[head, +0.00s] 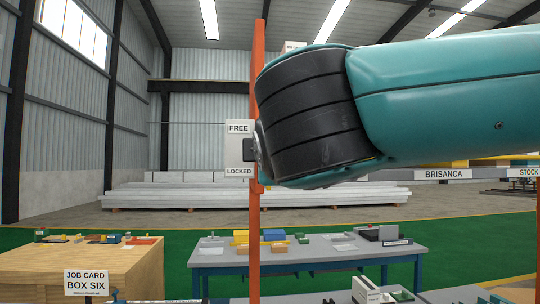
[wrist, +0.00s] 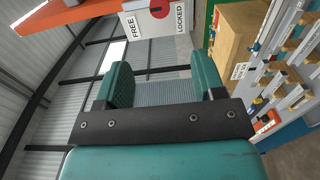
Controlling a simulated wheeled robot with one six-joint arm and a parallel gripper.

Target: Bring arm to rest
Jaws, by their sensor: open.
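My gripper (wrist: 165,78) shows in the wrist view with its two teal fingers well apart. Nothing is between them except the grey wall far behind. In the head view my teal arm and black joint cross the upper right, and I cannot make out the fingers there. A white plate (head: 237,168) marked FREE above and LOCKED below is on an orange post (head: 254,230), beside my black joint in the picture. A dark part shows at the plate's middle. The plate (wrist: 143,26) also shows at the top of the wrist view, with a red round mark, beyond the fingers and apart from them.
A wooden bench (head: 60,265) with a sign reading JOB CARD BOX SIX (head: 86,283) stands at left. A grey-topped table (head: 335,262) with several blocks stands behind the post. Another worktop (head: 460,294) lies at the front right. Green floor (head: 470,235) is open behind.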

